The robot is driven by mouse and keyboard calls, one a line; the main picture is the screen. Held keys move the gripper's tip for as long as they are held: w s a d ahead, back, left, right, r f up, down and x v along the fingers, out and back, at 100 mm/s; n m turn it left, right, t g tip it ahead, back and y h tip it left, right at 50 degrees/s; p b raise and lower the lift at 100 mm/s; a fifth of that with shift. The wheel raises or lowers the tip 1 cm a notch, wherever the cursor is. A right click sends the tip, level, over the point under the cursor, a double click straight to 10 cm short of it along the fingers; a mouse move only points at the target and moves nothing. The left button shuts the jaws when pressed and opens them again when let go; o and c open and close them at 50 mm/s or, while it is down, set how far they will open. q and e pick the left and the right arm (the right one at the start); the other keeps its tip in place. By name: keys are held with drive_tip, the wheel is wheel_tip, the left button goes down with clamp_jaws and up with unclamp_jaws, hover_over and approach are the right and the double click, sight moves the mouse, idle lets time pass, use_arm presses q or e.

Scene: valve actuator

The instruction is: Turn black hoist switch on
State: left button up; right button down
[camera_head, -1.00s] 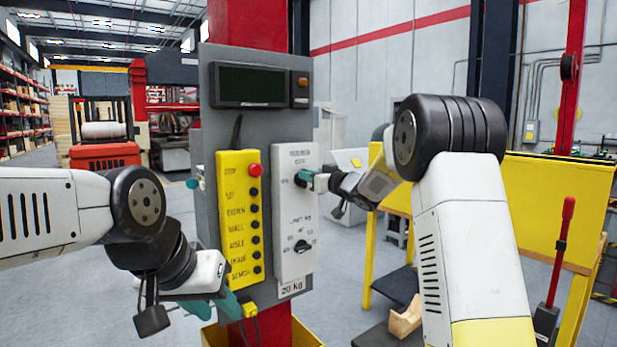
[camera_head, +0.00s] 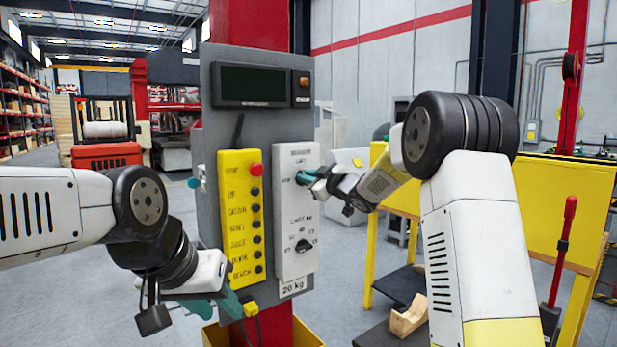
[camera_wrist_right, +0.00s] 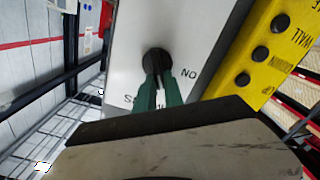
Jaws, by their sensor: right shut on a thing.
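The black hoist switch (camera_wrist_right: 156,60) is a round knob on the white control box (camera_head: 295,225), near the box's top in the head view. My right gripper (camera_head: 304,178) is at this knob and mostly covers it there. In the right wrist view, its two green fingers (camera_wrist_right: 158,80) are shut on the knob from both sides. The upside-down letters "ON" show beside the knob, and other lettering is partly hidden by the fingers. My left gripper (camera_head: 222,302) is low, by the bottom of the yellow button panel (camera_head: 238,215); its jaw gap is unclear.
The grey board (camera_head: 262,128) carries a dark display (camera_head: 250,85), the yellow panel with several buttons and the white box. A second black knob (camera_head: 304,246) sits lower on the white box. A yellow table (camera_head: 540,205) stands at the right.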

drive_tip(key=n, duration=0.3)
drive_tip(key=f+n, duration=0.1)
drive_tip(key=n, duration=0.6)
drive_tip(key=shift+s+a+f+n, duration=0.25)
drive_tip(key=shift+a+f+n, duration=0.05)
drive_tip(key=shift+f+n, duration=0.1)
idle(0.3)
drive_tip(key=c, duration=1.4)
unclamp_jaws()
drive_tip(key=shift+r, duration=0.1)
drive_tip(key=shift+c, duration=0.2)
drive_tip(key=shift+s, duration=0.1)
drive_tip(key=v, duration=0.7)
drive_tip(key=shift+s+d, duration=0.2)
drive_tip(key=shift+d, duration=0.05)
